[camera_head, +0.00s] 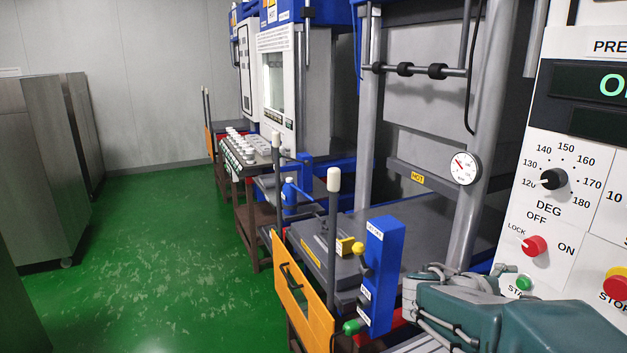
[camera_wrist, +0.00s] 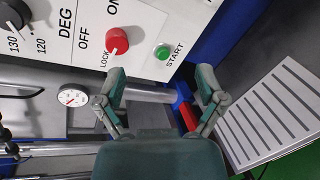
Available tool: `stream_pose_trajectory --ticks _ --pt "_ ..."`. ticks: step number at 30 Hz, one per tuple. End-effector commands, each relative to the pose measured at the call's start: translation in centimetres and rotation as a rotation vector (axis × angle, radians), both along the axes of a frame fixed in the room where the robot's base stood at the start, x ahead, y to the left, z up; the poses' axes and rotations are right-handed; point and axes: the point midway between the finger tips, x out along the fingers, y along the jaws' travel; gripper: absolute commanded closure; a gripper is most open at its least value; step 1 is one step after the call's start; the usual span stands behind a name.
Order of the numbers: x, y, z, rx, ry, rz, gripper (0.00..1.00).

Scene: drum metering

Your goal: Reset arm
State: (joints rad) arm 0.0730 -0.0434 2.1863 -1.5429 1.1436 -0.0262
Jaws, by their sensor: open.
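My gripper (camera_wrist: 162,88) is open and empty in the wrist view, its two teal fingers spread apart below the control panel. The green START button (camera_wrist: 162,52) shows above the gap between the fingers. The red LOCK/OFF/ON knob (camera_wrist: 120,40) is just above the left fingertip; whether they touch cannot be told. My teal arm (camera_head: 520,318) reaches across the lower right of the head view, partly in front of the panel. There the red knob (camera_head: 535,246) has its white mark towards LOCK, and the green START button (camera_head: 524,283) shows just above my arm.
A black DEG dial (camera_head: 553,179) and a pressure gauge (camera_head: 464,168) are near the panel. A press with a grey bed (camera_head: 440,215), a blue control box (camera_head: 380,275) and an orange guard (camera_head: 300,295) stands left of my arm. Green floor (camera_head: 150,260) is clear further left.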

Motion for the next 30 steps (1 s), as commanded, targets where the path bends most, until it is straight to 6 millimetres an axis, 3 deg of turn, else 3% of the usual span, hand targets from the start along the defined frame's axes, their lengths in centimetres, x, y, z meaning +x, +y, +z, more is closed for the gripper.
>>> stream_pose_trajectory --ticks 1,6,15,24,30 --pt "-1.7 0.6 -0.2 0.08 -0.037 -0.03 0.11" --pt "-6.3 3.2 -2.2 0.368 -0.15 -0.125 0.11" --pt "-12.4 10.5 -5.3 0.892 -0.359 -0.252 0.11" --pt "-15.8 18.4 -6.1 1.381 -0.538 -0.338 0.11" --pt "-16.4 20.3 -5.9 1.498 -0.575 -0.358 0.11"
